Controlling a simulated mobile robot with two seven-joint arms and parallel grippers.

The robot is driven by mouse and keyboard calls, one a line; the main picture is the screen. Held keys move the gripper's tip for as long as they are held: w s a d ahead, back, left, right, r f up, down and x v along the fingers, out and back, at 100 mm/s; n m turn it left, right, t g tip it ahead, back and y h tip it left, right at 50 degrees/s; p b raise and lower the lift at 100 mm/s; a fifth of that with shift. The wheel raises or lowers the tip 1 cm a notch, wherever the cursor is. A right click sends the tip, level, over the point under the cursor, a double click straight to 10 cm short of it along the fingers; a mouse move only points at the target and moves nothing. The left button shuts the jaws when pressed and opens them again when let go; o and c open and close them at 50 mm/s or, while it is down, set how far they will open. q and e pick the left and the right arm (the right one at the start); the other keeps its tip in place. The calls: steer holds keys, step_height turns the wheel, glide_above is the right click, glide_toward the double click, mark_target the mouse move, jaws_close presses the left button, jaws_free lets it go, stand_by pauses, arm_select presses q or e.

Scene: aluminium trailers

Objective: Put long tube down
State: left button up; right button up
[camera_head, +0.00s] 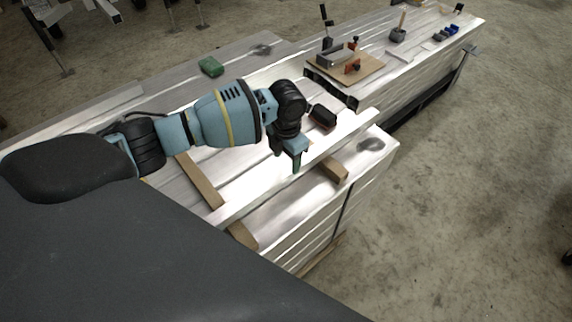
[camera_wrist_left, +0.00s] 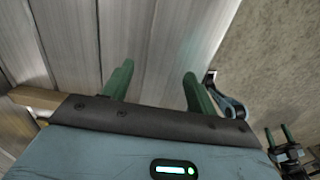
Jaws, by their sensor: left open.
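The long tube (camera_head: 340,137) is a bright aluminium bar. It lies across wooden blocks (camera_head: 333,171) on the front part of the metal-topped bench. My left gripper (camera_head: 298,165) points down at the middle of the tube and hides a short part of it. Its two green fingers are apart in the left wrist view (camera_wrist_left: 157,88). A bright metal surface lies beyond them; I cannot tell whether they touch the tube. A small gripper with green fingers, seemingly my right one (camera_wrist_left: 279,136), shows at the lower right of that view, too small to read its jaws.
A red-and-black object (camera_head: 323,116) lies close behind my left gripper. A green box (camera_head: 211,66) stands further back left. A wooden board (camera_head: 346,68) with metal and red parts, and small tools, stand toward the far right. Open concrete floor (camera_head: 480,190) lies right of the bench.

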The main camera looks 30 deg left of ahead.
mark_target(287, 170)
arm_select(q)
step_height(287, 170, up, 8)
steer(key=shift+p, duration=0.3)
steer(key=shift+f, duration=0.1)
steer(key=s+d+f+n+t+h, duration=0.4)
steer(key=s+d+f+n+h, duration=0.2)
steer(key=s+d+f+n, duration=1)
steer(key=s+a+f+n+t+y, duration=0.1)
steer(key=s+a+f+n, duration=0.1)
steer(key=s+n, duration=0.5)
steer(key=s+a+f+n+t+y, duration=0.1)
steer(key=s+a+f+n, duration=0.1)
steer(key=s+a+n, duration=0.2)
steer(key=s+a+f+n+t+y, duration=0.1)
steer(key=s+a+f+n+y, duration=0.1)
steer(key=s+n, duration=0.9)
steer(key=s+a, duration=0.1)
steer(key=s, duration=0.2)
steer(key=shift+a, duration=0.1)
steer(key=shift+c, duration=0.5)
